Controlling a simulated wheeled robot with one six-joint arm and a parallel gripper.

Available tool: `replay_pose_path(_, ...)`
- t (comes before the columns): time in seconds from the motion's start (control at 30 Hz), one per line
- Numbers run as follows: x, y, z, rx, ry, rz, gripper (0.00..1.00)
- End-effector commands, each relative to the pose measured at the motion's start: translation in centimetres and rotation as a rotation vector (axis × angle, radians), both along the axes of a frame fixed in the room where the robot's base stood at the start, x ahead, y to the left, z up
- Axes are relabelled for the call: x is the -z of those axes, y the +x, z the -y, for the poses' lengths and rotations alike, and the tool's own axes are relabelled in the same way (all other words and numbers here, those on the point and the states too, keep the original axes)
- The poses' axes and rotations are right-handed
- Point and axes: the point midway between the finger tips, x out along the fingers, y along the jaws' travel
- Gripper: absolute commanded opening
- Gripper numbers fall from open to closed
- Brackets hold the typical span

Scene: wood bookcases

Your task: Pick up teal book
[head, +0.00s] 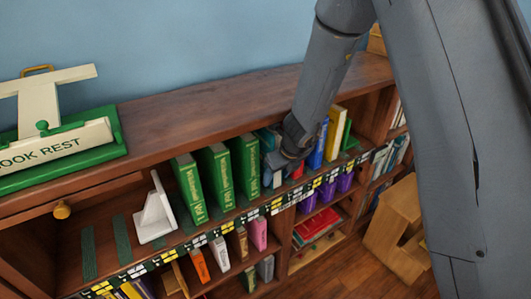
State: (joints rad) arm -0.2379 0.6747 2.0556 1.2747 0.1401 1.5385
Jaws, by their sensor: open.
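A teal book (266,139) stands upright on the top shelf of the bookcase, just right of three green volumes. My arm hides much of it. My gripper (276,165) is at the front of the teal book, low near its spine, with the jaws open. The fingertips are small and dark here, and I cannot tell whether they touch the book or straddle it.
Green books (216,174) stand close on the left, a blue book (318,146) and a yellow book (335,133) on the right. A white bookend (155,215) stands further left. The wooden bookcase top (200,108) overhangs the shelf.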

Motion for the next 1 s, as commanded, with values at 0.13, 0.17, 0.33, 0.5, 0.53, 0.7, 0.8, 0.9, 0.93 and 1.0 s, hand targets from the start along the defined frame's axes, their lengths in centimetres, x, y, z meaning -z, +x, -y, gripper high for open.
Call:
replay_pose_path(0.13, 0.18, 0.0, 0.0, 0.0, 0.0, 0.0, 0.52)
replay_pose_path(0.17, 0.19, 0.0, 0.0, 0.0, 0.0, 0.0, 0.52)
replay_pose_path(0.33, 0.17, -0.01, -0.01, 0.0, 0.0, 0.0, 0.52)
replay_pose_path(0.5, 0.17, 0.0, -0.01, 0.0, 0.0, 0.0, 0.36)
replay_pose_path(0.53, 0.17, 0.0, -0.01, 0.0, 0.0, 0.0, 0.31)
replay_pose_path(0.7, 0.17, 0.0, -0.01, 0.0, 0.0, 0.0, 0.03)
replay_pose_path(0.8, 0.17, 0.0, -0.01, 0.0, 0.0, 0.0, 0.0)
replay_pose_path(0.9, 0.06, 0.11, -0.04, 0.0, 0.0, 0.002, 0.0)
replay_pose_path(0.93, 0.06, 0.11, -0.04, 0.0, 0.0, 0.002, 0.0)
replay_pose_path(1.0, 0.07, 0.1, -0.03, 0.0, 0.0, 0.002, 0.0)
